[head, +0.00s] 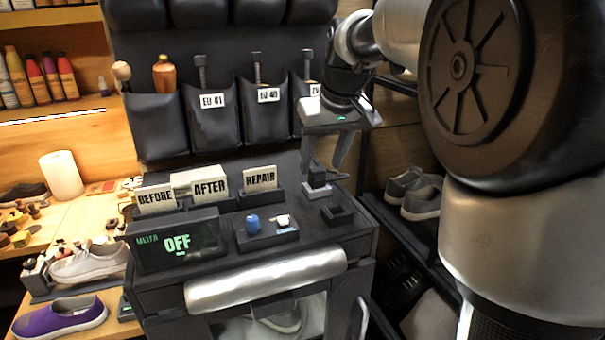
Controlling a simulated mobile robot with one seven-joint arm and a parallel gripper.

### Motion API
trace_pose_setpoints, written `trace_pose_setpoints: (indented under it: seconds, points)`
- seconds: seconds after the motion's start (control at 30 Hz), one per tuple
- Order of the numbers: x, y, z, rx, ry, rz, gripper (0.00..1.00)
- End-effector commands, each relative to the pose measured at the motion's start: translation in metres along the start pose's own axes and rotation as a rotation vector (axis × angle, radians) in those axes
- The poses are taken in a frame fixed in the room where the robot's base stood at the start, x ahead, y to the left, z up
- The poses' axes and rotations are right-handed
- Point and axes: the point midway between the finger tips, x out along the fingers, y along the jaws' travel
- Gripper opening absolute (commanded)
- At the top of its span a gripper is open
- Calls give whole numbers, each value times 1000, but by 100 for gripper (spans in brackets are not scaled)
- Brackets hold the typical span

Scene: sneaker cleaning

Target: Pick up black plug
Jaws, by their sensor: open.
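My gripper (322,168) is open and points down over the back right part of the black machine top. Its two fingers are apart. A small dark block, which looks like the black plug (317,180), stands between and just below the fingertips on a small grey-edged base. I cannot tell whether a finger touches it. A black square holder (338,214) with a raised rim sits just in front of it, to the right.
Signs reading BEFORE (156,199), AFTER (209,188) and REPAIR (260,179) stand left of my gripper. A small tray (268,241) holds a blue knob and a pale piece. An OFF display (177,243) stands front left. Pouches hang behind. Shoes (412,192) sit on a right rack.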

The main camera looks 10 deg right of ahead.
Motion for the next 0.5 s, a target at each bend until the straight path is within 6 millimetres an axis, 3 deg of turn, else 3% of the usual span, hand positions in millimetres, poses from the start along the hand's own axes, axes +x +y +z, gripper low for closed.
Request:
trace_pose_setpoints:
  seconds: [0.23, 0.5]
  points:
    - [37, -1, 3, 0, -5, 0, 48]
    - [42, 0, 2, 0, 0, 1, 48]
